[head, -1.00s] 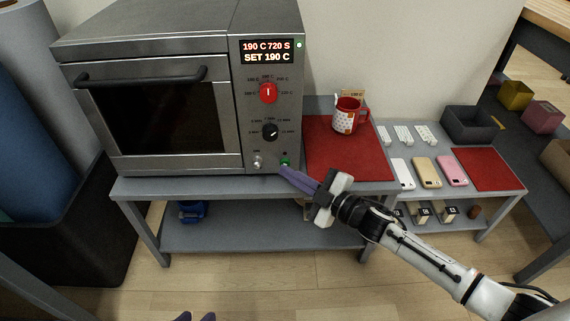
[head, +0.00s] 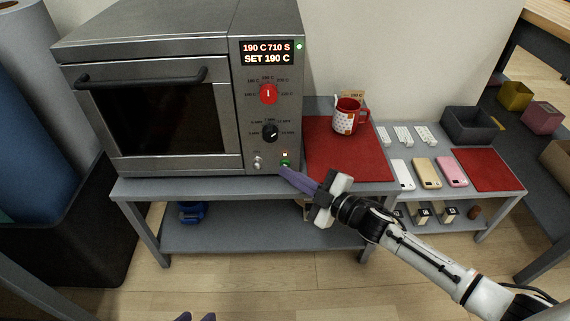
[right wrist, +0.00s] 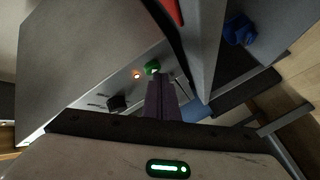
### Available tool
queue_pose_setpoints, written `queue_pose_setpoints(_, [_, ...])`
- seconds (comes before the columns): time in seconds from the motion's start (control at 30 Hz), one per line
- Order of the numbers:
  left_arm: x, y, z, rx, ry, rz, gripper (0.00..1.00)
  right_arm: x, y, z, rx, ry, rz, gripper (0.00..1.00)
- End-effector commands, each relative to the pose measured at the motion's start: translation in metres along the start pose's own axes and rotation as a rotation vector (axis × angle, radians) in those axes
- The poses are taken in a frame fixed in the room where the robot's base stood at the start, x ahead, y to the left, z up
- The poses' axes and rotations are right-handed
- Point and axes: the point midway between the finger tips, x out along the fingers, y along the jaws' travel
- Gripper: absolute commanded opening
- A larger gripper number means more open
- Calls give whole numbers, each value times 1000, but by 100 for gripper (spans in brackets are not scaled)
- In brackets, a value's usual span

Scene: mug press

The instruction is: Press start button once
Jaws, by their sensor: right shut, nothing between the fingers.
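The start button (head: 286,164) is the green one low on the oven's control panel (head: 267,120); it also shows in the right wrist view (right wrist: 152,67). My right gripper (head: 283,172) is shut and empty, its purple fingertips at the button's lower edge. In the right wrist view the fingertips (right wrist: 157,80) reach to the button; whether they touch it I cannot tell. A small orange light (head: 285,155) glows just above the button. The display (head: 267,52) reads 190 C 710 S, SET 190 C.
A toggle switch (head: 258,162) sits left of the button, with a black knob (head: 270,131) and red knob (head: 268,93) above. A red mug (head: 346,115) stands on a red mat (head: 330,160) to the right. Phones lie on the side table (head: 500,195).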

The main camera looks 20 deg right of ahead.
Motion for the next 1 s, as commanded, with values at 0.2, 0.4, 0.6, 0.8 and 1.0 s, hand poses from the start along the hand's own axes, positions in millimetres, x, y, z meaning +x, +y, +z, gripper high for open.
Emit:
queue_pose_setpoints(0.2, [-6, 2, -6, 0, 3, 1, 31, -8, -4, -6, 1, 0, 1, 0])
queue_pose_setpoints(0.4, [-6, 2, -6, 0, 4, 1, 31, -8, -5, -6, 0, 1, 1, 0])
queue_pose_setpoints(0.6, [-7, 4, -8, -2, 2, 2, 31, -12, -8, -10, 2, 0, -1, 0])
queue_pose_setpoints(0.8, [-14, 5, -15, -1, 1, 1, 31, -26, -18, -20, 3, -1, -1, 0])
queue_pose_setpoints(1.0, [-20, 7, -20, 0, 1, 0, 31, -39, -27, -29, 3, 0, -1, 0])
